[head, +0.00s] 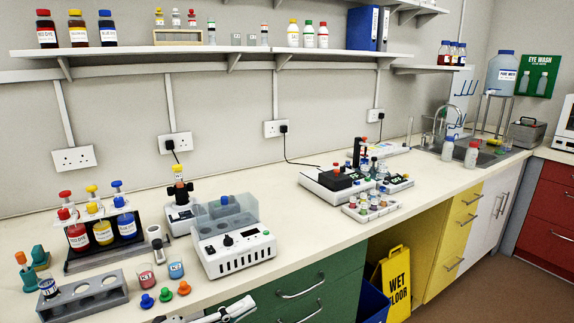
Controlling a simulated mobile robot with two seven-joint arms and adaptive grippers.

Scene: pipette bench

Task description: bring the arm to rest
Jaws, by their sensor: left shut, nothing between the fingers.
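My left gripper (240,307) shows at the bottom edge, in front of the counter and the green drawers. It is shut and empty, and most of its arm is cut off by the frame. It is apart from the bench objects, below the white heater block (235,254). My right gripper is not in view.
The bench (300,218) bears a rack of red, yellow and blue dye bottles (102,232), a grey tube rack (88,298), small beakers (147,277), coloured caps (165,294) and a vial tray (371,209). A wet floor sign (397,280) stands below. The counter's middle is clear.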

